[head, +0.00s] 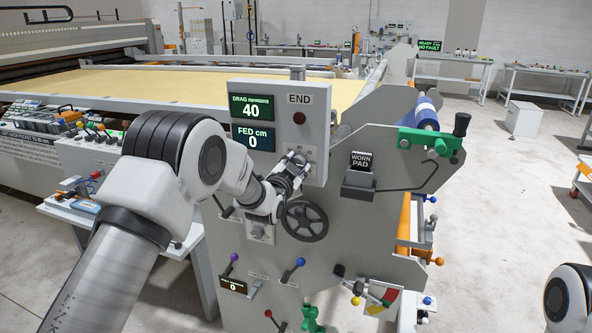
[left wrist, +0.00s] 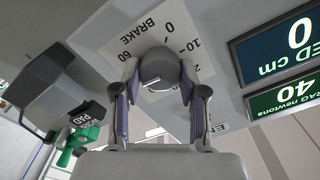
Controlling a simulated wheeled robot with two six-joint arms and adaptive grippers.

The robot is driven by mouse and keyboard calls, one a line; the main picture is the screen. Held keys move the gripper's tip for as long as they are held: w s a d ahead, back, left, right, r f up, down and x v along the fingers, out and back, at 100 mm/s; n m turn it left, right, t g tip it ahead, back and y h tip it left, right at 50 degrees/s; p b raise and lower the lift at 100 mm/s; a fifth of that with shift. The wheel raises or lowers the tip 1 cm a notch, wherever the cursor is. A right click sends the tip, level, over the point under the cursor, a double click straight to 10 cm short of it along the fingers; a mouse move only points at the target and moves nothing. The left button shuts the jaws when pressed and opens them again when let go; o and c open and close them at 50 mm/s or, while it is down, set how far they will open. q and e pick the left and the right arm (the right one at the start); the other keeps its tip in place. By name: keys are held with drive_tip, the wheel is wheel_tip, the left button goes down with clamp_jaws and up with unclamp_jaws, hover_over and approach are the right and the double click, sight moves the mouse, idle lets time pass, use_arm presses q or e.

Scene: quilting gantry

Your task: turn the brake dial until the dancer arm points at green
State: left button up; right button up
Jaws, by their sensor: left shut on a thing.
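The brake dial (left wrist: 160,68) is a grey round knob on a white scale plate (left wrist: 122,42) marked BRAKE, with numbers including 0 and 60, upside down in the left wrist view. My left gripper (head: 290,168) is shut on the dial, one finger on each side, in the left wrist view (left wrist: 158,92). In the head view the gripper hides the dial. The dancer arm (head: 358,286) is a dark bar low on the machine's side, by a small gauge plate (head: 389,297) with red and green areas. Which colour it points at is too small to tell. My right gripper is out of view.
Above the dial, the panel's displays read DRAG newtons 40 (head: 251,108) and FED cm 0 (head: 253,137). A dark handwheel (head: 304,221) sits just below my left gripper. A WORN PAD box (head: 360,175) and a green crank bracket (head: 430,141) are to the right.

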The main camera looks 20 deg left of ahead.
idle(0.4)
use_arm(q)
drive_tip(key=o, duration=1.1)
drive_tip(key=shift+o, duration=0.2)
drive_tip(key=s, duration=1.2)
drive_tip(key=shift+a, duration=0.15)
